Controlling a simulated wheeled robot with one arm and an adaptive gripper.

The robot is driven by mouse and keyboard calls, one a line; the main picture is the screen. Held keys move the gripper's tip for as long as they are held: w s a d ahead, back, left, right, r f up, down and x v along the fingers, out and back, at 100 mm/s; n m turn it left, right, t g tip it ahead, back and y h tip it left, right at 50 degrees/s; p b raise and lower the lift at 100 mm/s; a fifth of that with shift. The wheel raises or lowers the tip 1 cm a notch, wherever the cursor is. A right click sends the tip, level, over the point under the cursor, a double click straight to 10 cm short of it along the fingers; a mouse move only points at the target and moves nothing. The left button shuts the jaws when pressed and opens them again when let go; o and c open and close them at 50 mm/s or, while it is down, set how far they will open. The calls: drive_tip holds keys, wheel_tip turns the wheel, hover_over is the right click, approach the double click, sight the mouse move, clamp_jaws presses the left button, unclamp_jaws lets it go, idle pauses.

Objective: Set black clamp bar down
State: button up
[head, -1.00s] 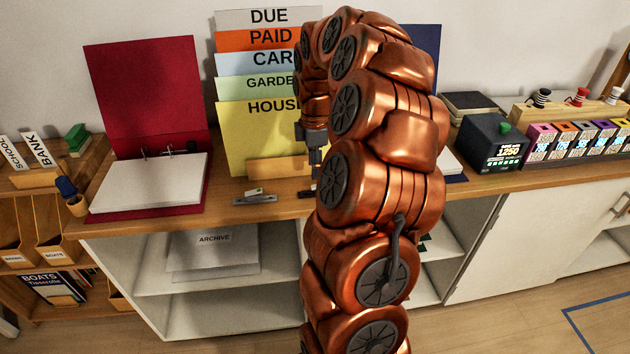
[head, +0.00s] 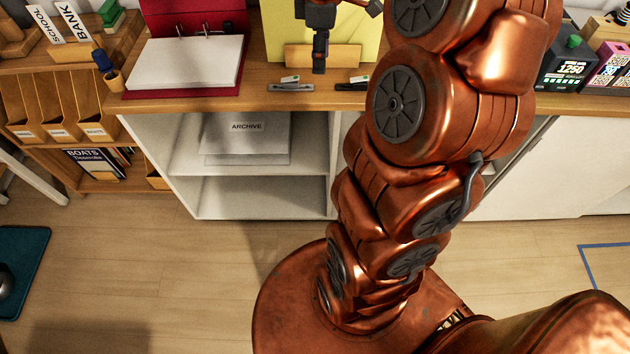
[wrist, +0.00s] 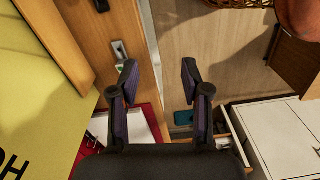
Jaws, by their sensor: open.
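The black clamp bar (head: 352,86) lies on the wooden counter near its front edge, with a small white and green piece by it. A similar grey clamp bar (head: 291,86) lies to its left. My gripper (head: 319,66) is above the counter, behind and between the two bars in the head view, touching neither as far as I can tell. In the wrist view my gripper (wrist: 158,72) has its two fingers apart with nothing between them. The grey bar shows there too (wrist: 119,50), and a dark piece at the top edge is probably the black bar (wrist: 101,5).
The red binder (head: 195,20) with white paper (head: 185,62) lies open at left. A yellow folder (head: 375,30) stands in a wooden holder (head: 295,56) behind the bars. Open shelves (head: 250,185) are below the counter.

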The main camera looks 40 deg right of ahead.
drive_tip(key=s+a+m, duration=0.3)
drive_tip(key=s+a, duration=0.5)
drive_tip(key=a, duration=0.4)
drive_tip(key=s+a+f+m, duration=0.2)
drive_tip(key=s+a+m, duration=0.1)
drive_tip(key=s, duration=0.4)
drive_tip(key=s+a+f+m+g, duration=0.1)
drive_tip(key=s+a+f+m, duration=0.2)
drive_tip(key=s, duration=0.4)
drive_tip(key=shift+s+a+f+g, duration=0.2)
drive_tip(key=shift+s+a+g, duration=0.15)
drive_tip(key=shift+a, duration=0.2)
